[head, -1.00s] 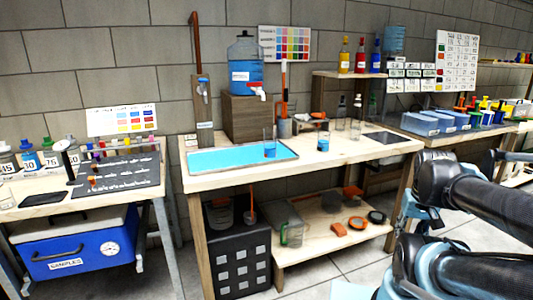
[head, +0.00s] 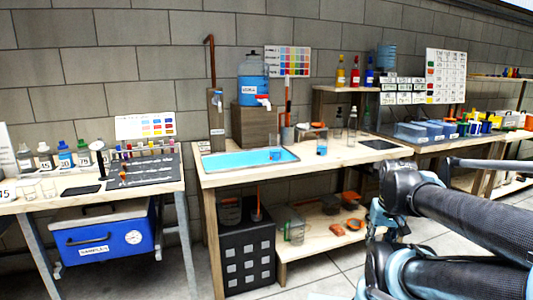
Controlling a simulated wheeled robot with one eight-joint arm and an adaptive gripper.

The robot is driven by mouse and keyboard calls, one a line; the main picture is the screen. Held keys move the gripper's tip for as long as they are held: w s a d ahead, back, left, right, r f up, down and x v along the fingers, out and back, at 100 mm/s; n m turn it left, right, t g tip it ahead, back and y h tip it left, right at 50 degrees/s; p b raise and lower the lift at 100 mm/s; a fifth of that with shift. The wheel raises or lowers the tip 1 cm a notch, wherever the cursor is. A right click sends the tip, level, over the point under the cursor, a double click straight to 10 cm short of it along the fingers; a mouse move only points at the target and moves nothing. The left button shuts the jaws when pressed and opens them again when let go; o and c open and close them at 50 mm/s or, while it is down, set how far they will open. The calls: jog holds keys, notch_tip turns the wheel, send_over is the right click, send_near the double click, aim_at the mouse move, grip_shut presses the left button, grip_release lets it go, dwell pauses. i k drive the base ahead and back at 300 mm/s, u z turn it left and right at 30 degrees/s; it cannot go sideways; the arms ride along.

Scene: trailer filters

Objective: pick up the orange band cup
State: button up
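I cannot pick out a cup with an orange band for certain. Small clear cups (head: 48,188) stand on the left bench, too small to show a band. On the middle bench, a clear vessel with blue in it (head: 322,146) stands right of the blue tray, and another clear vessel (head: 275,157) stands at the tray. A grey cup (head: 287,134) behind the tray has an orange-handled tool in it. My arm's links cross the lower right; my gripper is not in view.
The left bench (head: 40,207) holds bottles, a dark rack board (head: 145,172) and a blue cooler (head: 108,235) below. The middle bench (head: 225,178) has a black crate (head: 247,258) and a low shelf (head: 300,262). Open floor shows right of the low shelf.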

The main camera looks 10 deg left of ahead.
aim_at(275, 139)
jog(key=i, duration=1)
